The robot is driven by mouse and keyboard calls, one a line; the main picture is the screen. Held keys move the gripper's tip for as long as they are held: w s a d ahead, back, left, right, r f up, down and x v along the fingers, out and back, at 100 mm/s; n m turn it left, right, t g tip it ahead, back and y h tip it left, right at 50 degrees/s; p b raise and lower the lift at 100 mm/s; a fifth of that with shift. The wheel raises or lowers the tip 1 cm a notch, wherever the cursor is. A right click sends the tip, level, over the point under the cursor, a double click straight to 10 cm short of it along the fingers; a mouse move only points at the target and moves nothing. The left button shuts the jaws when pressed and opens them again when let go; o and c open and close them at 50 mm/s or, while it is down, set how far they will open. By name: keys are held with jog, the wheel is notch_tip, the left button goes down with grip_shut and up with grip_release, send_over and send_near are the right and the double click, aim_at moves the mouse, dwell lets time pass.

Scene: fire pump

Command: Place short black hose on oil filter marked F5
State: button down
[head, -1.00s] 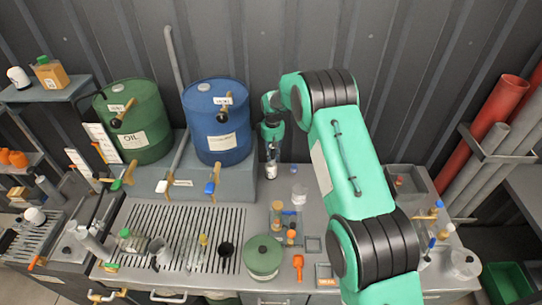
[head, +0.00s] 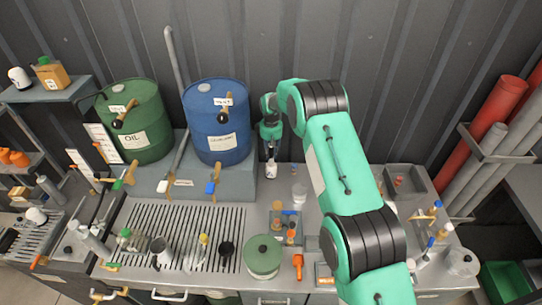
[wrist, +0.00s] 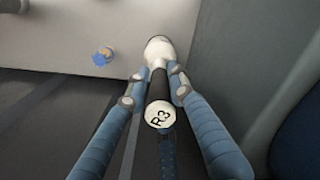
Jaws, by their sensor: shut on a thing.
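My gripper (wrist: 162,85) is shut on a black and white piece (wrist: 157,88). It has a black middle, a round white end marked R3 facing the camera, and a wider white far end. In the head view my gripper (head: 270,146) points down just right of the blue drum, with the white of the held piece (head: 271,170) below it. I cannot tell whether the held piece touches the surface under it. I cannot make out a filter marked F5 or a separate short black hose for certain in either view.
The blue drum (head: 217,122) stands close left of my gripper, the green oil drum (head: 133,122) beyond it. A small blue-topped item (wrist: 102,56) lies near the held piece. A slatted grate (head: 130,219), a round green container (head: 263,257) and several small parts crowd the bench.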

jog(key=shift+f, duration=0.8)
jog(key=shift+f, duration=0.1)
jog(key=c, duration=1.5)
grip_release()
notch_tip(320, 180, up, 12)
jog(key=shift+r+b, duration=0.1)
jog(key=shift+b, duration=0.7)
